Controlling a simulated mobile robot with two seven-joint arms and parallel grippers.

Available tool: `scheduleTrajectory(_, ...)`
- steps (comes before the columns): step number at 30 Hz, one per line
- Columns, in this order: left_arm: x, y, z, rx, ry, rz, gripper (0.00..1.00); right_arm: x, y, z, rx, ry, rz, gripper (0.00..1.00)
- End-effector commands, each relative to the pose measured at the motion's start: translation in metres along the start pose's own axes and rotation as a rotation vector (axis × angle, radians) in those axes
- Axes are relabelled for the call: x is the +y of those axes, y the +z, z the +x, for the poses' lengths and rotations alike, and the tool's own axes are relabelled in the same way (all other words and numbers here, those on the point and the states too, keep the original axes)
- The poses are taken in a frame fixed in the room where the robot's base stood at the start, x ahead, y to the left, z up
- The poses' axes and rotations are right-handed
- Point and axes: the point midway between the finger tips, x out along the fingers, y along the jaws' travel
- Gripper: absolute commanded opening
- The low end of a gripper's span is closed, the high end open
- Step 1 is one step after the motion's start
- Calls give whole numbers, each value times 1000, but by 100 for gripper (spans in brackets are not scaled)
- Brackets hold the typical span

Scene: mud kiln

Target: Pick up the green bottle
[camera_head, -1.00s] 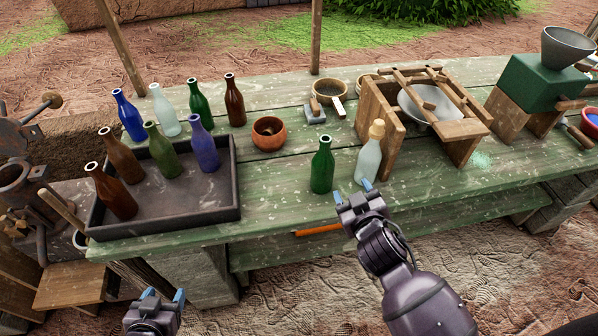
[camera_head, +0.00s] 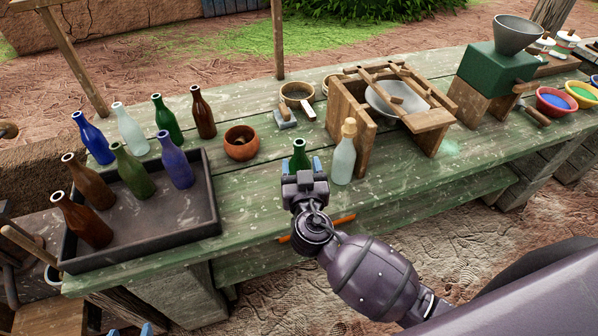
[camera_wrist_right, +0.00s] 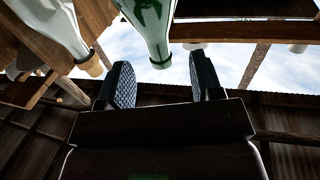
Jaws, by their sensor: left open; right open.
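A green bottle (camera_head: 300,156) stands upright on the table, partly hidden behind my right gripper (camera_head: 302,168). That gripper is open, one blue fingertip showing on each side of the bottle's lower part. In the right wrist view, a pale bottle with green markings (camera_wrist_right: 150,28) hangs neck-down in the picture, ahead of the gap between the open fingers (camera_wrist_right: 160,85). I see no contact. My left gripper (camera_head: 131,329) shows only its blue tips at the bottom edge, spread apart. Other green bottles stand at left, one at the back (camera_head: 167,122) and one in the tray (camera_head: 131,175).
A clear corked bottle (camera_head: 343,158) stands close to the right of the green one, beside a wooden frame (camera_head: 351,115). A brown bowl (camera_head: 240,145) and a dark tray (camera_head: 150,245) of bottles are left. Green table planks are bare between tray and gripper.

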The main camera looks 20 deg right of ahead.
Motion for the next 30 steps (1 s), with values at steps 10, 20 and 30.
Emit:
scheduleTrajectory(10, -1, -4, -4, 0, -1, -1, 60, 0, -2, 28, 1, -1, -1, 60)
scheduleTrajectory(20, -3, -14, -13, -1, -3, -2, 60, 3, -6, 68, 0, -1, -3, 60)
scheduleTrajectory(30, -2, -16, -12, 3, -3, -2, 60, 2, -4, 74, -2, -1, 0, 60)
